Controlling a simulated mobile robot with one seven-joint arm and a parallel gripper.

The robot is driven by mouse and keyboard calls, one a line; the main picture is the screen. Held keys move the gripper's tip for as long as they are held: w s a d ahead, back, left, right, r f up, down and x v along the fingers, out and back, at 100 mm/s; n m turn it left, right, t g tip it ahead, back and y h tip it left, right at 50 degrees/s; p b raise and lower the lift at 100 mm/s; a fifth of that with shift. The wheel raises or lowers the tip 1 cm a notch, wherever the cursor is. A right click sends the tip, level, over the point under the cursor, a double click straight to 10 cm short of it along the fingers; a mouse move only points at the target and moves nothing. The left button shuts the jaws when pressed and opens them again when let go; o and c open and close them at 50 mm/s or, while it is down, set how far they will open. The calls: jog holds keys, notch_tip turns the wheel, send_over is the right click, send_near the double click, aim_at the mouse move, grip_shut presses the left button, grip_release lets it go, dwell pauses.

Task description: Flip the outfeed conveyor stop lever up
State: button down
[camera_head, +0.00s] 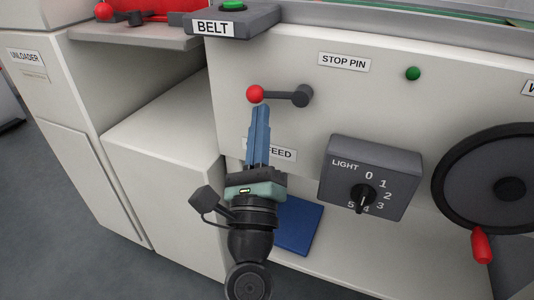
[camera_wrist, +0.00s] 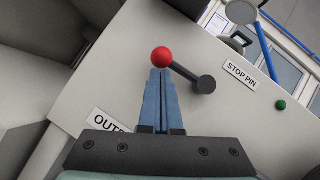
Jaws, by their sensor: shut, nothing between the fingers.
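The stop lever has a red ball knob (camera_head: 256,94) and a dark arm (camera_head: 279,96) running right to a round pivot (camera_head: 302,96) on the pale panel. The arm lies nearly level in the head view. My gripper (camera_head: 261,108) has long blue fingers, shut together and empty. Its tips are right at the lower side of the red knob; I cannot tell whether they touch. In the wrist view, the fingertips (camera_wrist: 161,72) stand just below the red knob (camera_wrist: 162,57), with the pivot (camera_wrist: 206,84) to the right. My gripper partly hides the OUTFEED label (camera_head: 280,154).
A LIGHT dial box (camera_head: 343,196) and a black handwheel (camera_head: 462,188) with a red handle are at the right. A BELT box (camera_head: 250,20) with a green button is above the lever. A STOP PIN label (camera_head: 343,62) and green button (camera_head: 413,73) are at upper right.

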jog(key=shift+w+a+r+m+h+b, duration=0.15)
jog(key=shift+r+m+h+b, duration=0.35)
jog(key=shift+m+h, duration=0.7)
jog(key=shift+s+a+r+m+h+b, duration=0.1)
jog(key=shift+a+r+m+h+b, duration=0.15)
jog(key=shift+m+h+b, duration=0.85)
jog(key=shift+w+a+r+m+h+b, duration=0.15)
jog(key=shift+r+m+h, duration=0.4)
jog(key=shift+m, duration=1.15)
jog(key=shift+h, duration=0.35)
jog(key=shift+f, duration=0.15)
jog(key=w+d+f+b+v, duration=0.1)
jog(key=f+b+v, duration=0.1)
jog(key=v, duration=1)
jog(key=shift+s+f+b, duration=0.2)
jog(key=shift+f+b, duration=0.2)
jog(key=shift+b, duration=0.35)
